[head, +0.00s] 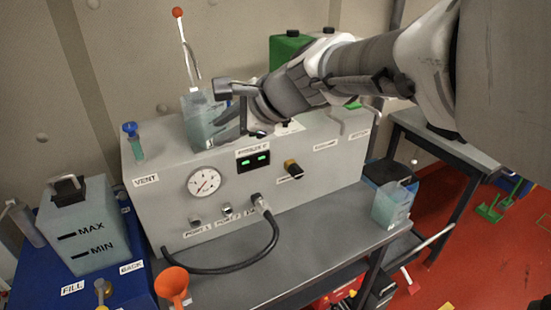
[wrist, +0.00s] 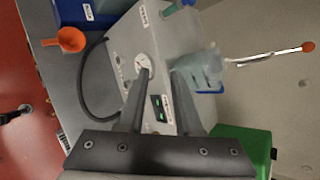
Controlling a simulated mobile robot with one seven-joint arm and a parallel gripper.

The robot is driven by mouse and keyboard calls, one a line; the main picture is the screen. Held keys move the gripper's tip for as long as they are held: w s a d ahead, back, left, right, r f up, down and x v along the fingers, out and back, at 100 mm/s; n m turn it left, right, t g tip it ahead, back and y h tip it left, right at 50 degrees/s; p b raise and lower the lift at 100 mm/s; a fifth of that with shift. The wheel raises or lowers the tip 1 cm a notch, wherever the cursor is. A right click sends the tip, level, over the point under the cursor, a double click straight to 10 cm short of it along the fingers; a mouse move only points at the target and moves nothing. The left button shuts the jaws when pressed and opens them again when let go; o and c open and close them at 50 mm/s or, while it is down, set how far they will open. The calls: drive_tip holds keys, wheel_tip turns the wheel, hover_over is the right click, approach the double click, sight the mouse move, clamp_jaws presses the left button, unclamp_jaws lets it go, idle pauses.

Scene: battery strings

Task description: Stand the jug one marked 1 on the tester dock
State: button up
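A translucent blue-grey jug (head: 203,122) stands on top of the grey tester box (head: 165,200), towards its back left. It also shows in the wrist view (wrist: 203,66). A thin rod with an orange ball (head: 178,12) rises above it. A second, similar jug (head: 391,206) stands at the right end of the bench. I cannot read a 1 on either jug. My gripper (head: 236,104) is just right of the first jug, its fingers apart. In the wrist view my gripper (wrist: 161,74) has nothing clearly between its fingertips; the jug is beyond the right finger. Any dock under the jug is mostly hidden.
The box front carries a gauge (head: 204,183), a green display (head: 253,160) and a black hose (head: 272,235). A MAX/MIN tank (head: 85,230) stands at left. An orange funnel (head: 172,284) is at the front. A green container (head: 287,48) is behind my arm.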

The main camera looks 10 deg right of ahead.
drive_tip(key=s+d+f+n+g+h, duration=0.1)
drive_tip(key=s+d+f+n+h, duration=0.2)
drive_tip(key=s+d+n, duration=0.3)
drive_tip(key=s+d+f+n+g+h, duration=0.1)
drive_tip(key=s+d+f+n+h, duration=0.3)
drive_tip(key=s+n, duration=0.6)
drive_tip(key=s+d+f, duration=0.1)
drive_tip(key=s+d, duration=0.1)
drive_tip(key=s, duration=0.1)
drive_tip(key=shift+s+d+f+n, duration=0.15)
drive_tip(key=shift+s+d+n, duration=0.1)
drive_tip(key=shift+s+n, duration=0.15)
